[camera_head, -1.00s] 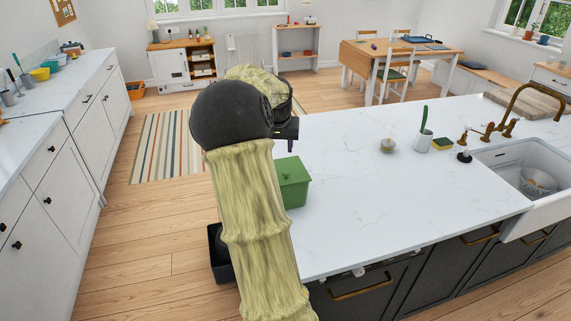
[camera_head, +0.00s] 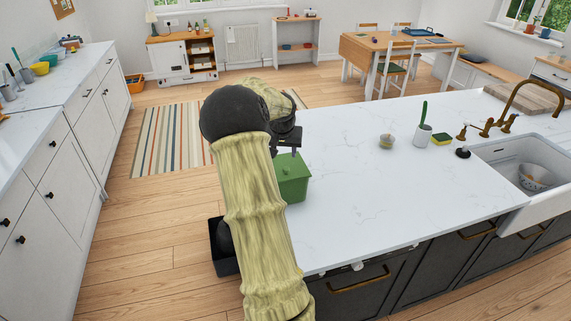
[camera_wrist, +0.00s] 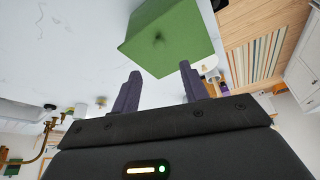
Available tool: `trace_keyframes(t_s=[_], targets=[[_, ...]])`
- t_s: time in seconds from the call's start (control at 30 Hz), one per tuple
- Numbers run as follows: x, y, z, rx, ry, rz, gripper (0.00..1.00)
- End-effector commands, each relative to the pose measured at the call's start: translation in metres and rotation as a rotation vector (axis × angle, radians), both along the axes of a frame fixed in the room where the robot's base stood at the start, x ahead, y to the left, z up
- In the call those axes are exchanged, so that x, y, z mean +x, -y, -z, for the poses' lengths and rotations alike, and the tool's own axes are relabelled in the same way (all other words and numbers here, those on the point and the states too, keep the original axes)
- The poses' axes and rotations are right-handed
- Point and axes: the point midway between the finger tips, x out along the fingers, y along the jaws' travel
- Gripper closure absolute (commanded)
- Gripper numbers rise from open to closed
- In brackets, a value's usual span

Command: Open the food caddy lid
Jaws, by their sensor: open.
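The food caddy (camera_head: 291,184) is a green box at the left end of the white island top, partly hidden behind my arm in the head view. Its green lid (camera_head: 292,165) is shut, with a small knob on top. In the wrist view the lid (camera_wrist: 176,30) faces the camera, and its knob (camera_wrist: 158,38) shows as a darker spot. My gripper (camera_wrist: 158,80) is open and empty, its two dark fingers pointing toward the caddy with a gap to the knob. In the head view my gripper (camera_head: 287,143) is just above the caddy's far side.
The white island top (camera_head: 375,190) is clear to the right of the caddy. A small jar (camera_head: 386,142), a white pot (camera_head: 422,135), a sponge (camera_head: 442,139) and a sink (camera_head: 525,172) lie further right. A dark bin (camera_head: 224,256) stands on the floor by the island's left end.

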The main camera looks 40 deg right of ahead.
Motion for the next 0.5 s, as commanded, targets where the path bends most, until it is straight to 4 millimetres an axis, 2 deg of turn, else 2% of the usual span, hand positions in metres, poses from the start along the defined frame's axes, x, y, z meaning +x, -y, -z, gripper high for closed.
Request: trace_keyframes(t_s=[0.5], targets=[[0.020,0.026,0.077,0.000,-0.001,0.001,0.56]])
